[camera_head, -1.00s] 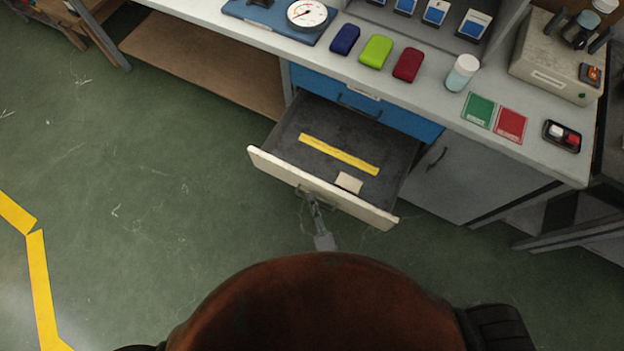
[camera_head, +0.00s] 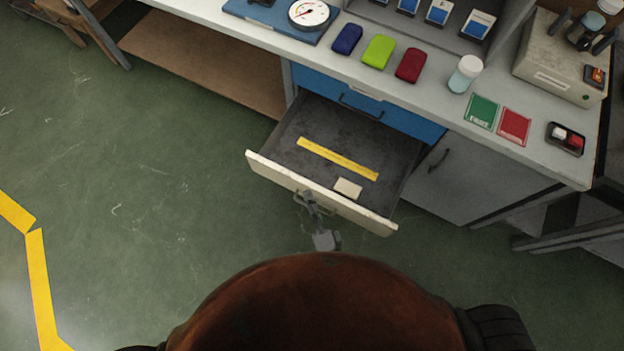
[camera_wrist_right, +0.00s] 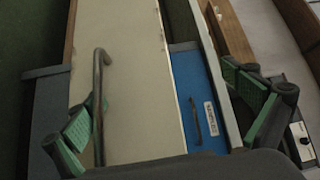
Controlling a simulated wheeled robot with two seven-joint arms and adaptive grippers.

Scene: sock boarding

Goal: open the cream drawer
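The cream drawer (camera_head: 320,193) stands pulled far out below the blue drawer, its grey inside exposed. A yellow ruler-like strip (camera_head: 338,159) and a small cream block (camera_head: 348,187) lie in it. My right gripper (camera_head: 315,209) is at the drawer's front, by its bar handle. In the right wrist view, the gripper (camera_wrist_right: 165,112) is open, with its green pads wide apart. The dark handle (camera_wrist_right: 98,105) stands between them, close beside the left pad; contact is unclear. The cream front (camera_wrist_right: 140,85) lies beyond. My left gripper is not in view.
The blue drawer (camera_head: 362,102) above is shut. A grey cupboard door (camera_head: 465,180) is to the right. The worktop (camera_head: 425,88) holds a gauge, coloured cases, a jar and cards. Green floor (camera_head: 150,200) is clear at the left.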

